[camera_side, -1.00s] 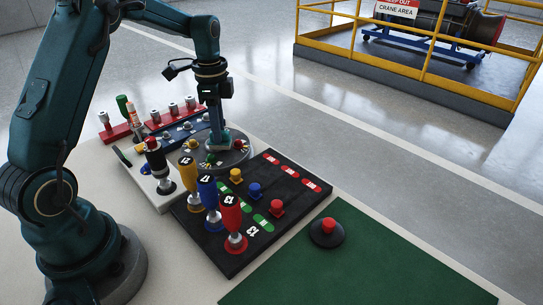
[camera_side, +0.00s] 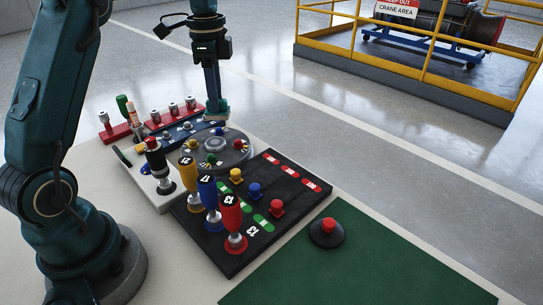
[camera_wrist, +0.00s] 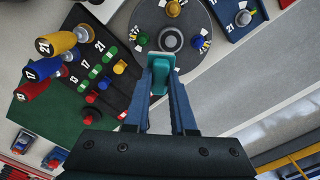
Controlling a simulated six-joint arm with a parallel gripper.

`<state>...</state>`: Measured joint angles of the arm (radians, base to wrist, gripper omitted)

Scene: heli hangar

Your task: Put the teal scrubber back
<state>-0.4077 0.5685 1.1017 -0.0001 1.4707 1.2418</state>
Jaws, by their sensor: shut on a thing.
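The teal scrubber (camera_wrist: 160,73) is a small teal block between my fingertips in the wrist view. My gripper (camera_wrist: 160,84) is shut on it. In the side view my gripper (camera_side: 216,108) points down and hangs near the far side of the grey round disc (camera_side: 238,162), apart from it. The scrubber is too small in the side view to tell from my gripper's teal tip. The wrist view shows the disc (camera_wrist: 197,36) just beyond the scrubber, with coloured knobs and a grey hub.
A black board (camera_side: 284,206) carries upright yellow, blue and red handles and small knobs. A green mat (camera_side: 350,270) holds a red button (camera_side: 327,232). Blue and red racks (camera_side: 159,123) with silver knobs stand behind left.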

